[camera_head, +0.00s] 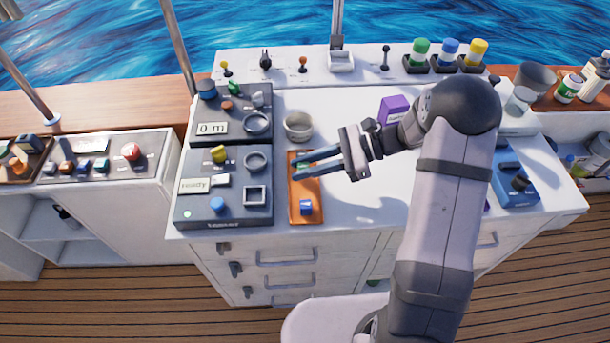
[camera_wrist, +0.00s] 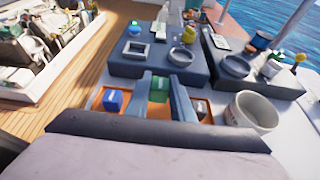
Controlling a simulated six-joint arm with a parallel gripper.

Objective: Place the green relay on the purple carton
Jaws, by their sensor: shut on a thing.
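The green relay (camera_wrist: 159,90) is between the two fingertips of my gripper (camera_wrist: 165,92) in the wrist view. In the head view my gripper (camera_head: 302,167) is over the orange tray (camera_head: 294,214), and only a bit of green shows between its fingers. My gripper is shut on the relay; whether the relay is clear of the tray I cannot tell. The purple carton (camera_head: 393,109) stands on the white counter to the right, behind my wrist, which hides part of its surroundings.
A blue relay (camera_head: 306,207) sits in the tray, also seen in the wrist view (camera_wrist: 114,101). A grey cup (camera_head: 298,126) stands behind the tray. Dark control panels (camera_head: 223,205) lie left of it. A blue device (camera_head: 516,185) is at the right. White counter is clear around the carton.

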